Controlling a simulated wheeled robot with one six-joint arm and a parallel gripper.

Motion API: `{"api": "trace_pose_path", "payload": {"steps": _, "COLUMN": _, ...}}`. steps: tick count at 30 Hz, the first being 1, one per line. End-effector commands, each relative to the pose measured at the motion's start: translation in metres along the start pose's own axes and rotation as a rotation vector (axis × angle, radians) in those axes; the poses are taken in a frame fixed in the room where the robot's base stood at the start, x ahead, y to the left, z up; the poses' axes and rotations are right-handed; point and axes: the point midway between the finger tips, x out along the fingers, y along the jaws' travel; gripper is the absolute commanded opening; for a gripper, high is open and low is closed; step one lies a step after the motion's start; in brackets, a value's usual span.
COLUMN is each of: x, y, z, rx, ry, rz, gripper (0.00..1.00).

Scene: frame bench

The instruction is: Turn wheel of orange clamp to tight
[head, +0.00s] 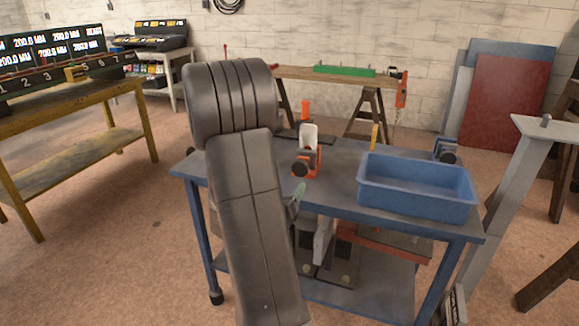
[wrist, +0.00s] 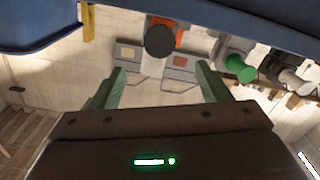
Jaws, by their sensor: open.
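In the wrist view the black wheel (wrist: 160,40) covers part of the orange clamp body (wrist: 166,22). My gripper (wrist: 160,73) is open, its two green fingers well apart. The wheel appears beyond the fingertips, roughly midway between them, and nothing is held. In the head view my arm hides most of the gripper; one green fingertip (head: 298,197) shows just below the clamp. The wheel's tightness cannot be read.
A blue bin (head: 417,201) sits on the bench right of the clamp. A blue clamp (head: 445,149) is behind it. A yellow upright piece (head: 374,137) stands between. A grey post stand (head: 505,195) is at right. Another orange clamp (head: 402,92) is on the far bench.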

Motion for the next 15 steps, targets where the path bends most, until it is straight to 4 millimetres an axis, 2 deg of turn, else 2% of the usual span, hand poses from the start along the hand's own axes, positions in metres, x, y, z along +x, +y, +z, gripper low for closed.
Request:
{"api": "trace_pose_path", "payload": {"steps": 5, "x": 0.028, "y": 0.001, "z": 0.001, "rx": 0.002, "ry": 0.000, "rz": 0.004, "gripper": 0.70}}
{"api": "trace_pose_path", "payload": {"steps": 15, "x": 0.099, "y": 0.000, "z": 0.000, "rx": 0.002, "ry": 0.001, "rz": 0.002, "gripper": 0.70}}
